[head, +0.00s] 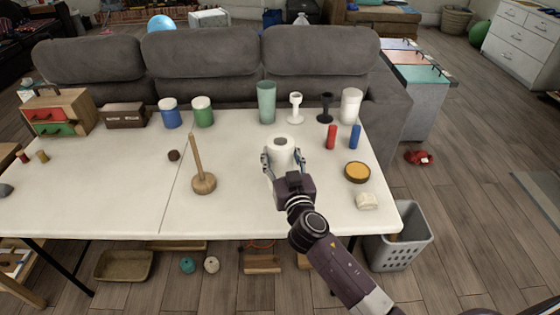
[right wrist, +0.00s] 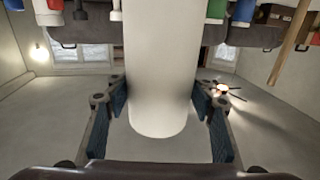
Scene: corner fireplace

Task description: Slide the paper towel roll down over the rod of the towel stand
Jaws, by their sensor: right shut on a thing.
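The paper towel roll (head: 281,146) is white and upright, with a dark hole in its top. My right gripper (head: 283,161) is shut on it, one finger on each side. In the right wrist view the roll (right wrist: 160,70) fills the space between the blue-padded fingers (right wrist: 161,103). I cannot tell whether its lower end touches the table. The towel stand (head: 203,184) is a round wooden base with a bare, upright rod (head: 196,155), apart from the roll and to its left. The rod also shows at the right wrist view's upper right (right wrist: 291,42). My left gripper is not in view.
On the white table (head: 110,185), a dark brown ball (head: 173,155) lies left of the stand. A green cup (head: 266,102), a white holder (head: 295,108) and blue (head: 170,113) and green (head: 203,111) canisters stand behind. Between roll and stand the tabletop is clear.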

